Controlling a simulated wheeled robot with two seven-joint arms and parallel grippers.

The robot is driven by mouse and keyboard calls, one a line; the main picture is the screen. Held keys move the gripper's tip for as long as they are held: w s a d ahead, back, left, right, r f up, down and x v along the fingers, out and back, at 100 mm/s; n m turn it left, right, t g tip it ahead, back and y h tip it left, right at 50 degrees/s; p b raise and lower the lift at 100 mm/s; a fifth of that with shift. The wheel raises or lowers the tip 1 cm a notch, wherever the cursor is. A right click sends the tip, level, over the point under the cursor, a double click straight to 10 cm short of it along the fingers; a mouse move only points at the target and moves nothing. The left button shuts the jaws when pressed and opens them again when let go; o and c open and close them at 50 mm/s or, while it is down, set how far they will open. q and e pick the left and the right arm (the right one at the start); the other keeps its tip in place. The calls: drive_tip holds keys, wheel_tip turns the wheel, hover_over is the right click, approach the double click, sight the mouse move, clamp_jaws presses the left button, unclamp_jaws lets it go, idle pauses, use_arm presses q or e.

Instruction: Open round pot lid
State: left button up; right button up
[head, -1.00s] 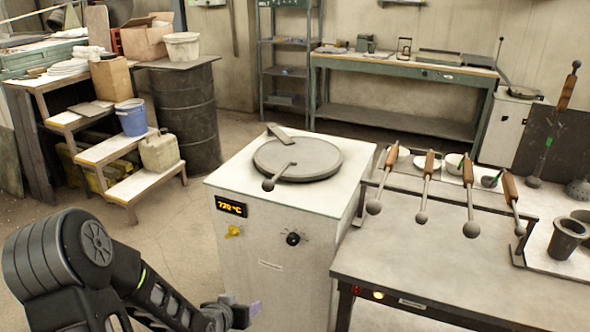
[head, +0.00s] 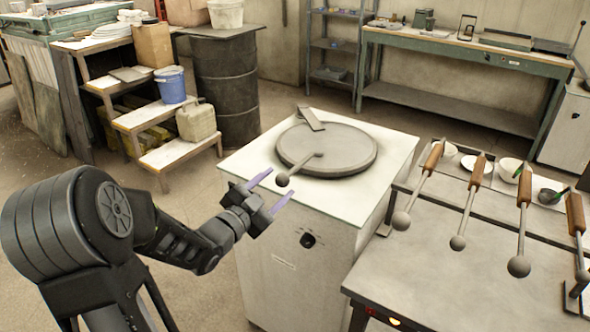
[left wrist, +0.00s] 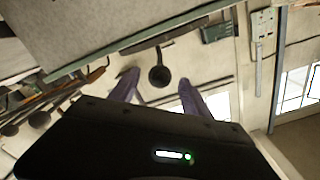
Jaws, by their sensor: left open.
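The round grey pot lid (head: 340,147) lies flat on top of the white furnace cabinet (head: 400,150). A rod handle ending in a ball knob (head: 282,180) sticks out from the lid toward the front left, over the cabinet's top. A flat hinge plate (head: 311,118) sits at the lid's back edge. My left gripper (head: 270,192) is open and empty beside the cabinet's front left edge, its purple fingers pointing at the knob without touching it. In the left wrist view the dark knob (left wrist: 159,76) shows between and beyond the two fingers. My right gripper is out of view.
A bench with several wooden-handled ladles (head: 470,200) stands to the right of the cabinet. Steps with a blue bucket (head: 171,85) and a jerrycan (head: 196,121), and a dark drum (head: 227,85), stand at the back left. Open floor lies left of the cabinet.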

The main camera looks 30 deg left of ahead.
sight(293, 171)
use_arm(q)
drive_tip(key=shift+w, duration=0.1)
drive_tip(key=w+p, duration=0.1)
drive_tip(key=w, duration=0.6)
drive_tip(key=shift+w+a+f, duration=0.1)
drive_tip(key=shift+w, duration=0.25)
drive_tip(key=shift+c, duration=0.6)
clamp_jaws()
idle(0.7)
